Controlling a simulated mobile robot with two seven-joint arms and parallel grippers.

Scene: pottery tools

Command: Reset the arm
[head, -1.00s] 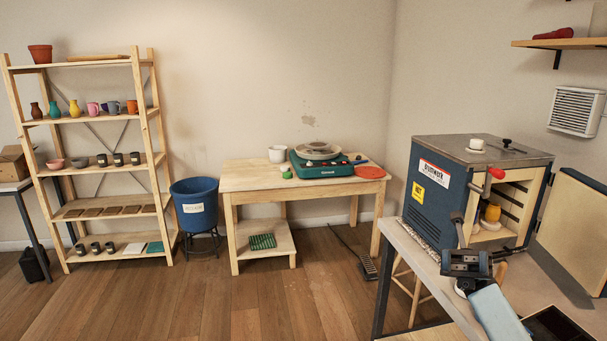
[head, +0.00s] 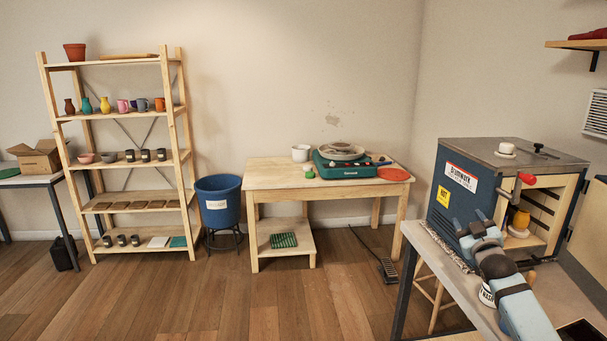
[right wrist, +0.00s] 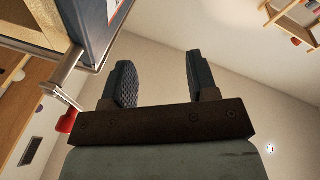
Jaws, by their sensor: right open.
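My right gripper (head: 469,219) is in front of the blue kiln (head: 450,205), its fingers pointing up and to the left. It is open and empty. In the right wrist view its two dark, ridged fingers (right wrist: 160,75) stand apart with only bare wall between them. My right arm comes in from the lower right above the grey table (head: 440,262). My left gripper is not in view.
The kiln stands open with a yellow vase (head: 521,220) inside; its red-knobbed handle (head: 526,179) juts out near my right arm. A white labelled container (head: 487,294) is partly hidden behind the arm. A wooden table (head: 270,176) and shelf (head: 115,115) stand farther left.

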